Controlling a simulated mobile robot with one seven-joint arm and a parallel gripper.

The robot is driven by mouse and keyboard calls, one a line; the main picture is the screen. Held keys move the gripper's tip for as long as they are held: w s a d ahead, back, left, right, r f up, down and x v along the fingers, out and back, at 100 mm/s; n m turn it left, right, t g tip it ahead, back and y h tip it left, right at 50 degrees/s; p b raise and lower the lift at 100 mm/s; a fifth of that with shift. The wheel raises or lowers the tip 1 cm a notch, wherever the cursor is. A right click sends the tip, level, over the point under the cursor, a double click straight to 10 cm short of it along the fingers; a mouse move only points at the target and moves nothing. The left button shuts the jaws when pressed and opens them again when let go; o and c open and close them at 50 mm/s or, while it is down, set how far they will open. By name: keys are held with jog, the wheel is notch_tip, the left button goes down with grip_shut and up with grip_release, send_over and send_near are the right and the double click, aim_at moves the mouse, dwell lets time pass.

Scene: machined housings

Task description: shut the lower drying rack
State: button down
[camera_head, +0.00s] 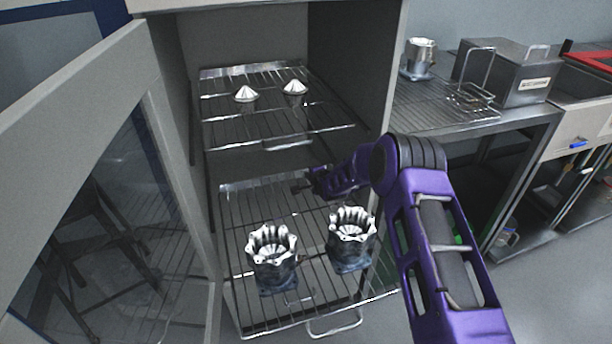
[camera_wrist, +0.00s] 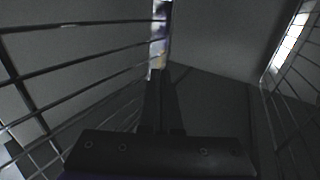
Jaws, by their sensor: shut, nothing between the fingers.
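The lower drying rack (camera_head: 240,226) is a wire shelf pulled partly out of the open cabinet (camera_head: 355,60). Its front handle loop (camera_head: 336,328) sticks out at the bottom of the head view. Two dark, crown-topped housings, one left (camera_head: 272,262) and one right (camera_head: 351,240), stand upright on it. My gripper (camera_head: 298,187) is over the rear part of this rack, below the upper rack, behind the housings. In the wrist view its fingers (camera_wrist: 160,100) are together and empty, with rack wires (camera_wrist: 70,70) to the left and more wires to the right.
The upper rack (camera_head: 225,115) holds two silvery cones (camera_head: 245,93), (camera_head: 294,87). The open cabinet door (camera_head: 90,90) stands on the left. A bench (camera_head: 420,112) on the right carries a metal part (camera_head: 420,58) and a grey box (camera_head: 512,72). Floor is clear at lower right.

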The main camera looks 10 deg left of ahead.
aim_at(306, 182)
jog(key=shift+b+x, duration=0.35)
jog(key=shift+x, duration=1.5)
jog(key=shift+w, duration=0.1)
